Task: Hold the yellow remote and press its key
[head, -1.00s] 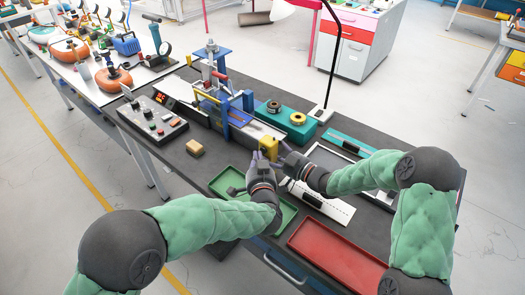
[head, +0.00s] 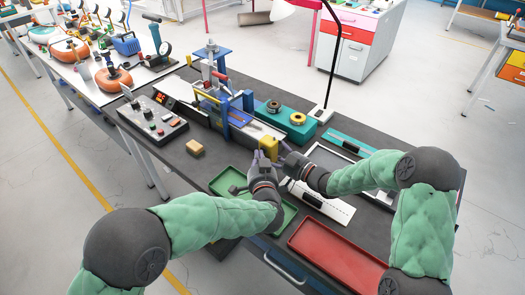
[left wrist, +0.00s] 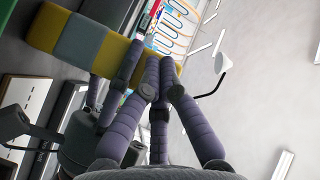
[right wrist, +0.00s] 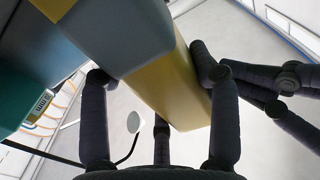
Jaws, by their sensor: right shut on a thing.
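The yellow remote (head: 268,144) is held up above the dark workbench, in front of the clamp fixture. It is a yellow block with grey sections, seen close in the left wrist view (left wrist: 50,28) and the right wrist view (right wrist: 165,85). My right gripper (head: 283,152) is shut on it, with fingers on both sides in the right wrist view. My left gripper (head: 263,157) is beside it; in the left wrist view its fingers (left wrist: 158,72) are drawn together, empty, with their tips close to the remote's end. I cannot tell whether they touch. I cannot make out the key.
A green tray (head: 222,178) and a red tray (head: 338,257) lie at the bench's near edge. A blue clamp fixture (head: 235,112) and a teal block with rolls (head: 290,130) stand behind.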

